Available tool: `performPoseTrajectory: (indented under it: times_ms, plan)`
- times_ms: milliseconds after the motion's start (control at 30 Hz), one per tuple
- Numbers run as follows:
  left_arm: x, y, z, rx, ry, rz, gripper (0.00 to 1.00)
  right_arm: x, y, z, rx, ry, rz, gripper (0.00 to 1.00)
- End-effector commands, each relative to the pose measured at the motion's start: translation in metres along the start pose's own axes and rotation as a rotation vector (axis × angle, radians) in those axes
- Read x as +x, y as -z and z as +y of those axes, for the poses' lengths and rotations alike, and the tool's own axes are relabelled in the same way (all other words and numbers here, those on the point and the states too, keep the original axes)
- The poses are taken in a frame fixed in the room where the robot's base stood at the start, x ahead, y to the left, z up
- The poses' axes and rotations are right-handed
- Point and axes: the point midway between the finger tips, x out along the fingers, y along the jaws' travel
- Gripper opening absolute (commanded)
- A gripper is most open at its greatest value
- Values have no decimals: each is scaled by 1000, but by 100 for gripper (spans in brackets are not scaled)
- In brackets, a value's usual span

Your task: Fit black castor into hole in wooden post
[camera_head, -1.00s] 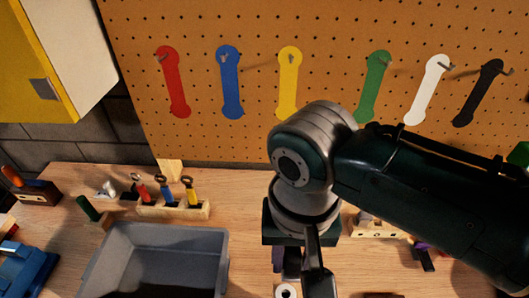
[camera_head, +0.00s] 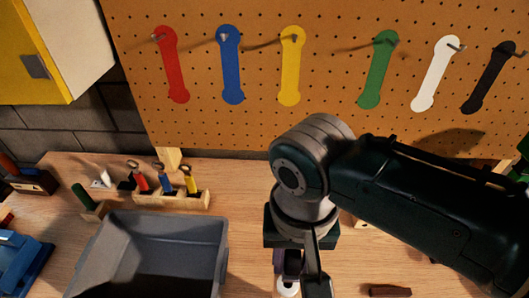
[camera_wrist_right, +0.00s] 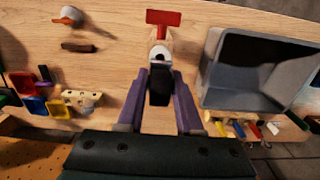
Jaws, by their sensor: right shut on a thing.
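My right gripper (camera_wrist_right: 160,92) is shut on the black castor (camera_wrist_right: 160,88), a dark piece between its two purple fingers in the right wrist view. In the head view, the right gripper (camera_head: 289,271) points down at the bottom edge, and the castor is not clear. A white round end (camera_head: 288,289) shows partly below it. My left gripper is not in view.
A grey bin (camera_head: 205,232) stands left of my right arm. Behind it is a wooden holder (camera_head: 180,201) with coloured tools. A dark brown block (camera_head: 389,291) lies at right. A pegboard (camera_head: 330,70) closes the back.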

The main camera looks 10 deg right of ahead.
Motion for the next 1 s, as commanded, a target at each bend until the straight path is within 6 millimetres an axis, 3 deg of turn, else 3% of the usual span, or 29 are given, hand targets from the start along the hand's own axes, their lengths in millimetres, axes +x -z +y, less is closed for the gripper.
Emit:
performPoseTrajectory:
  times_ms: [500,1000]
  plan:
    - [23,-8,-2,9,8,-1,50,32,0,0,1,0,0,0]
    - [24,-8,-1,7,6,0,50,34,0,0,0,0,0,0]
